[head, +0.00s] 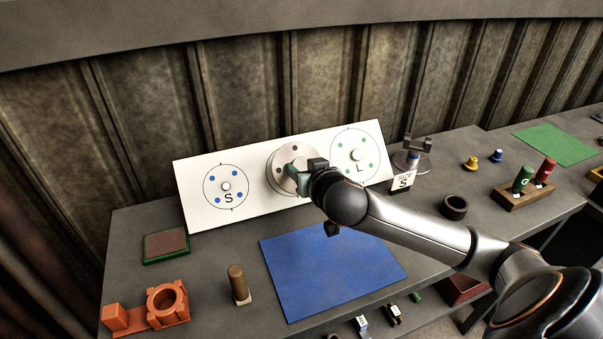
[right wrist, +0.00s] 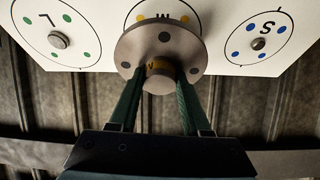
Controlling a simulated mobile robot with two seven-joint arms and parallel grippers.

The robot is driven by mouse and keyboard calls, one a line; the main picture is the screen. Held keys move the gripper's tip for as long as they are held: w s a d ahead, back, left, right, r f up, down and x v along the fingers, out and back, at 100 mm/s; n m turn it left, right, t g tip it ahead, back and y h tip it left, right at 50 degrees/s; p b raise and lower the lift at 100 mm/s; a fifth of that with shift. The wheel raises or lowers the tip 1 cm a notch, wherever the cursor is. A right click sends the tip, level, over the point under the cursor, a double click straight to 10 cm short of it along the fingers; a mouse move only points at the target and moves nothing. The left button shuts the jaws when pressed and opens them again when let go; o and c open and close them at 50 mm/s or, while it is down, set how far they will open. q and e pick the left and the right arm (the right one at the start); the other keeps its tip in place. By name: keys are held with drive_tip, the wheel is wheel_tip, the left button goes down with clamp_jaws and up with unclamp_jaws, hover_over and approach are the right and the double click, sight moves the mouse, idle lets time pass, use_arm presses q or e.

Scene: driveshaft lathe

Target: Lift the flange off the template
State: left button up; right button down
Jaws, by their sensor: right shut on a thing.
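The flange (right wrist: 160,48), a grey round disc with dark holes and a short hub, is in front of the white template (head: 205,175). It covers part of the middle circle, marked M, whose yellow dots show past its rim in the right wrist view. The head view shows the flange (head: 283,161) between circles S and L. My right gripper (right wrist: 158,80) is shut on the hub, a green finger on each side; it also shows in the head view (head: 298,178). Any gap between flange and template is hard to judge. My left gripper is not in view.
A blue mat (head: 330,270) lies in front of the template. A brown peg (head: 238,284), an orange fixture (head: 165,303) and a green-edged pad (head: 165,246) stand left. A metal stand with an S card (head: 402,182) and a dark ring (head: 454,207) are right.

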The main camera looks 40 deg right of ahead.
drive_tip(key=shift+r, duration=0.35)
drive_tip(key=shift+s+a+r+p, duration=0.1)
drive_tip(key=shift+s+r+p, duration=0.25)
drive_tip(key=shift+r+p, duration=0.3)
drive_tip(key=shift+s+a+r+p, duration=0.1)
drive_tip(key=shift+s+r+p, duration=0.25)
drive_tip(key=shift+r+p, duration=0.2)
drive_tip(key=shift+s+a+r+p, duration=0.15)
drive_tip(key=shift+s+r+p, duration=0.1)
drive_tip(key=shift+s+r, duration=0.45)
drive_tip(key=shift+s+a+r+p, duration=0.15)
drive_tip(key=shift+s+r, duration=0.25)
drive_tip(key=shift+r, duration=0.45)
